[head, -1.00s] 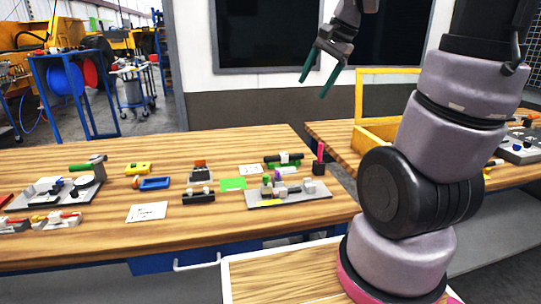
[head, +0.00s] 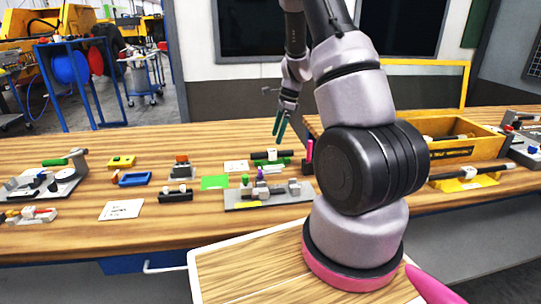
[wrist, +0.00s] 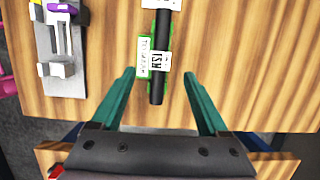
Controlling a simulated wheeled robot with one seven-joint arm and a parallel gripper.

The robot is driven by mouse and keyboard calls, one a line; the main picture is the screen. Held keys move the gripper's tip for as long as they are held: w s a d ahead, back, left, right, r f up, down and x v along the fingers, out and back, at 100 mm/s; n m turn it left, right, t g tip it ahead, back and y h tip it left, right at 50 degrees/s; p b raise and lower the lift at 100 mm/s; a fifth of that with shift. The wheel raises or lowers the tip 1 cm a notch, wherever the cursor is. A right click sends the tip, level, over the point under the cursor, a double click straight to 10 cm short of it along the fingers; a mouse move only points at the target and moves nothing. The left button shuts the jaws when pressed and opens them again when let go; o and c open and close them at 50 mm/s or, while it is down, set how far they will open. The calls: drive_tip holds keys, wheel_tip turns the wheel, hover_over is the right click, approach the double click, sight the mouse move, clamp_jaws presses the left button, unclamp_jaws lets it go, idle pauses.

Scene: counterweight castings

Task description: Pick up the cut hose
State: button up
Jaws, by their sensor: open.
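A black hose-like tube (head: 270,155) with a white tag lies on the wooden bench, over green pieces; I take it as the cut hose. In the wrist view the tube (wrist: 157,88) runs away from me, with a white lettered tag around it and a green-edged label beside it. My gripper (head: 280,136) points down above the bench near this tube. In the wrist view my gripper (wrist: 158,75) is open, its green fingers on either side of the tube's near end, apart from it and empty.
A grey fixture plate (head: 240,198) with small parts lies close to the tube, and a pink upright post (head: 309,150) stands to its right. Another tagged black piece (head: 175,196) lies left. A yellow crate (head: 490,143) stands on the right. Bare wood shows at the bench front.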

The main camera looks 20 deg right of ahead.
sight(273, 150)
drive_tip(key=x, duration=0.6)
drive_tip(key=shift+f, duration=0.4)
clamp_jaws()
